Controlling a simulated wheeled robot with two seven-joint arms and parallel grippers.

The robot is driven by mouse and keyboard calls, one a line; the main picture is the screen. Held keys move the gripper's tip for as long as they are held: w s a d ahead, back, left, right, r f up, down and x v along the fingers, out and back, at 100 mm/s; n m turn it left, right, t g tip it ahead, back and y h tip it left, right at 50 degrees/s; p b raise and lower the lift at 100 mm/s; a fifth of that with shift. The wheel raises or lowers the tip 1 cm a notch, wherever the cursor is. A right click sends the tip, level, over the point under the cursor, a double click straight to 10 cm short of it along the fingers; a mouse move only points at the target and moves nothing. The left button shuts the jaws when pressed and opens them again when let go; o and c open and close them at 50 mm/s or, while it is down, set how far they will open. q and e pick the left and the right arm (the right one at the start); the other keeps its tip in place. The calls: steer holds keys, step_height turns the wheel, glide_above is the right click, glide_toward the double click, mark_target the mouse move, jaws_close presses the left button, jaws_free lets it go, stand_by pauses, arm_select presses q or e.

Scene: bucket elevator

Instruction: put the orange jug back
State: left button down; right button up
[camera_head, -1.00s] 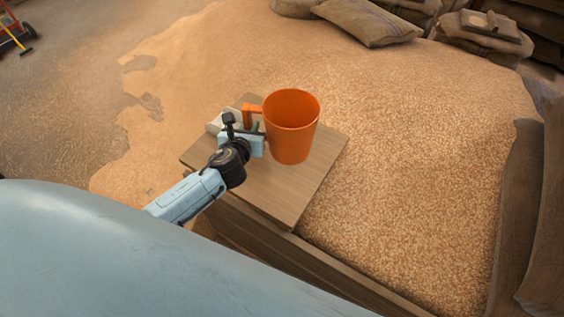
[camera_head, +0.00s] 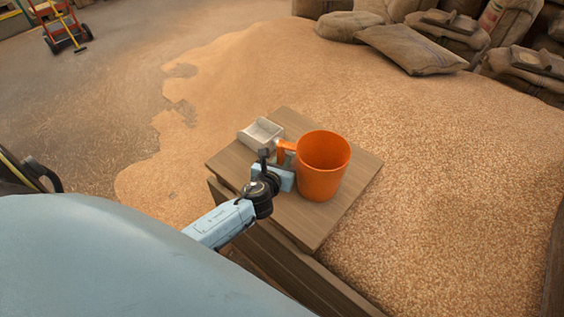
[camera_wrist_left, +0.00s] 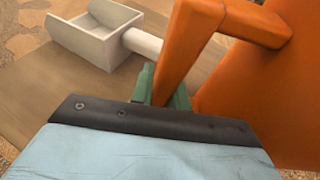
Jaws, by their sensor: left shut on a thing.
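The orange jug (camera_head: 324,168) is upright at the wooden stand's top, with its handle toward the left. My left gripper (camera_head: 284,167) is shut on the jug's handle. In the left wrist view the green fingertips (camera_wrist_left: 163,88) close around the lower part of the orange handle (camera_wrist_left: 189,45), and the jug's wall (camera_wrist_left: 270,95) fills the right side. I cannot tell whether the jug's base touches the stand. My right gripper is not in view.
The wooden stand (camera_head: 312,231) rises from a wide heap of grain (camera_head: 450,180). A white scoop (camera_head: 261,134) lies on it, left of the jug. Burlap sacks (camera_head: 412,50) lie at the back. A red hand truck (camera_head: 62,28) stands at the far left.

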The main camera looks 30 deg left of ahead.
arm_select(q)
steer(key=shift+f, duration=0.15)
steer(key=c, duration=1.4)
jaws_free()
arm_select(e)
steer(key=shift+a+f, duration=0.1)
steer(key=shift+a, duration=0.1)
arm_select(q)
steer(key=shift+o, duration=0.2)
